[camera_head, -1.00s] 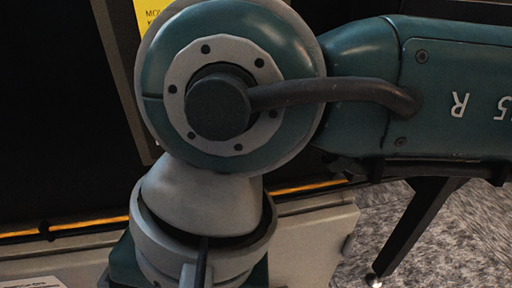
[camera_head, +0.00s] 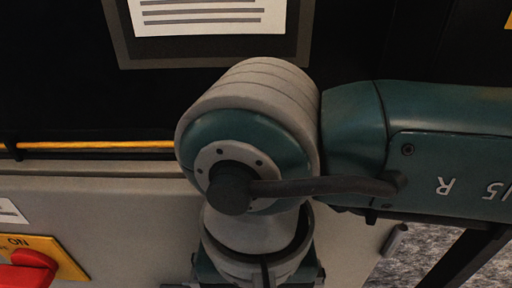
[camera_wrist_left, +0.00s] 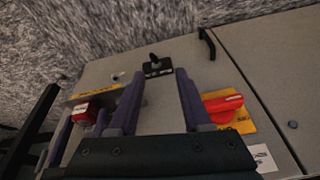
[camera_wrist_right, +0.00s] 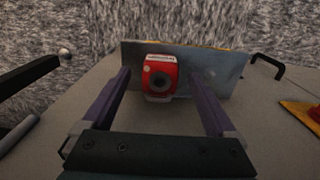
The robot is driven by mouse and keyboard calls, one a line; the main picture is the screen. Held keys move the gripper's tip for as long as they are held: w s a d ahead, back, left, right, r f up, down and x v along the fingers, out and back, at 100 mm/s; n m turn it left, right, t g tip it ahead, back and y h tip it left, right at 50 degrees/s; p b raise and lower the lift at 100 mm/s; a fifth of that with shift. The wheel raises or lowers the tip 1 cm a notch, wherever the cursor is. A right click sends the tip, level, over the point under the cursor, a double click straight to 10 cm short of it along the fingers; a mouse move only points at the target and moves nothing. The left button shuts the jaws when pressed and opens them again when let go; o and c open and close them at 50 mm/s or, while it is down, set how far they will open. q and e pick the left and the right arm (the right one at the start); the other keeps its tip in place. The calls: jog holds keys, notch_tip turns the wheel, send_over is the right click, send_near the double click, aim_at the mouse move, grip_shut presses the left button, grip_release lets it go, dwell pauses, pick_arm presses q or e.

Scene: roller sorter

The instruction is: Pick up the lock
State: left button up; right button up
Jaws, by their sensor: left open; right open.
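The lock (camera_wrist_right: 160,75) appears to be the red block with a white label and a dark round face in the right wrist view. It stands in front of an upright metal plate. My right gripper (camera_wrist_right: 158,88) is open, its two fingers to either side of the lock in that view, with no contact visible. The lock also seems to show in the left wrist view (camera_wrist_left: 84,112), at left, partly hidden by my fingers. Neither gripper shows in the head view.
A red rotary handle on a yellow ON plate (camera_head: 50,250) sits on the grey panel; the handle (camera_wrist_left: 224,103) is right of my left fingers. Black handles stand at the cabinet edge (camera_wrist_left: 207,43) and beside the metal plate (camera_wrist_right: 268,65). A dark framed panel (camera_head: 200,52) rises behind.

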jog(key=shift+f, duration=0.5)
jog(key=shift+r, duration=0.1)
jog(key=shift+c, duration=1.2)
grip_shut()
